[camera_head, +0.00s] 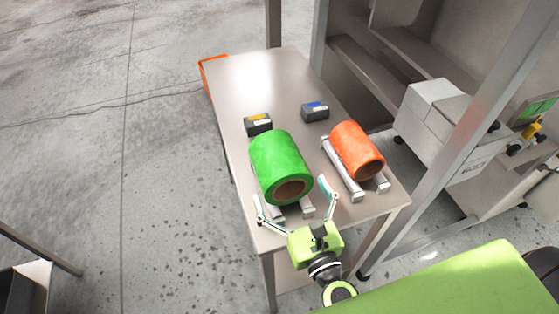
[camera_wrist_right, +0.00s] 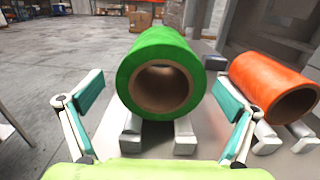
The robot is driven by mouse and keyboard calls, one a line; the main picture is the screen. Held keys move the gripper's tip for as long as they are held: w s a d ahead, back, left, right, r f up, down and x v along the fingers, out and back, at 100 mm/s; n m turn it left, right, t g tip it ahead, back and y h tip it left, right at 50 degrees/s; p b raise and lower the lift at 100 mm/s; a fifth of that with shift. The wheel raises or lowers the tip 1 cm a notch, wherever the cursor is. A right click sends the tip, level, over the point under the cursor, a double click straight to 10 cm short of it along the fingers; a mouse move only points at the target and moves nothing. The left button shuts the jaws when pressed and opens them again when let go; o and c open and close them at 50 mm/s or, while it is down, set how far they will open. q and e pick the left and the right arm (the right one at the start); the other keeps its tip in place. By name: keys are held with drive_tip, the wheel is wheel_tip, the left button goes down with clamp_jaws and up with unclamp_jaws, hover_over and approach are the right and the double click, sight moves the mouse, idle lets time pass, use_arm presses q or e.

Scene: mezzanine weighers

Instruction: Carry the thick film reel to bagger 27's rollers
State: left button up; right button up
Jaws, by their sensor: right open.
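A thick green film reel (camera_head: 279,163) lies on its side across two pale rails on a grey metal table (camera_head: 245,90). Its brown hollow core faces my right gripper. In the right wrist view the green reel (camera_wrist_right: 160,72) is centred ahead, between and beyond the two fingers. My right gripper (camera_head: 297,203) is open and empty, with its fingers spread at the reel's near end. A thinner orange reel (camera_head: 357,150) lies on a second pair of rails to the right. It also shows in the right wrist view (camera_wrist_right: 270,88). My left gripper is not in view.
Two small dark boxes, one with a yellow top (camera_head: 258,124) and one with a blue top (camera_head: 315,111), stand behind the reels. An orange bin (camera_head: 211,72) sits beyond the table's far left corner. A metal frame with a white machine (camera_head: 440,115) stands right.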

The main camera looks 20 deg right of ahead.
drive_tip(key=w+p, duration=0.2)
drive_tip(key=w, duration=0.3)
drive_tip(key=shift+w+p, duration=0.15)
drive_tip(key=shift+p, duration=0.2)
drive_tip(key=shift+w, duration=0.3)
drive_tip(key=shift+s, duration=0.1)
drive_tip(key=c, duration=1.4)
drive_tip(key=shift+r, duration=0.1)
drive_tip(key=c, duration=0.5)
